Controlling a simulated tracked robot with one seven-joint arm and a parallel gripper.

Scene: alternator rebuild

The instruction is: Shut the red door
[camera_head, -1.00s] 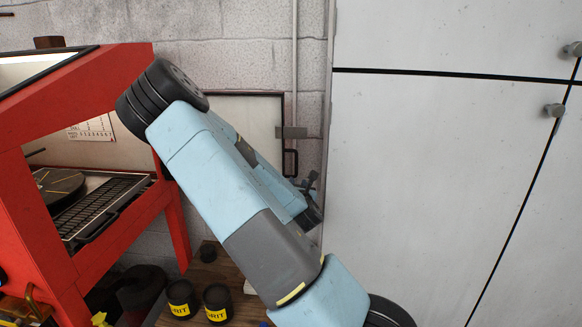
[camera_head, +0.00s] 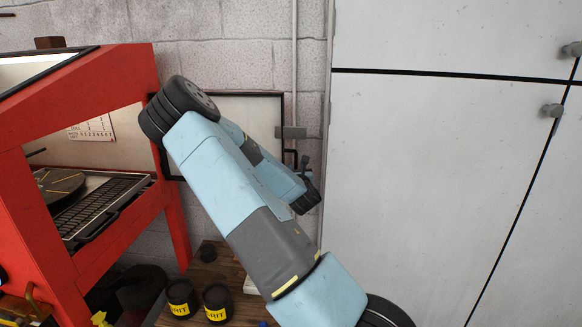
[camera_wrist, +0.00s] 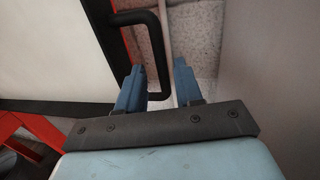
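The red cabinet (camera_head: 82,95) stands at the left with its side open. Its door (camera_head: 262,118) is swung out, showing a pale inner panel with a dark frame. The door panel also fills the left of the wrist view (camera_wrist: 50,50). A black bar handle (camera_wrist: 158,52) is on the door's free edge. My gripper (camera_wrist: 158,72) is open, its two blue fingers apart. The handle's lower end lies between the fingers in the wrist view; I cannot tell whether they touch. In the head view my arm hides part of the door and most of the gripper.
A tall pale cabinet (camera_head: 430,170) with round knobs stands close on the right. Two black tins with yellow labels (camera_head: 182,298) (camera_head: 217,303) sit on a wooden surface below my arm. A grey block wall (camera_head: 235,45) is behind.

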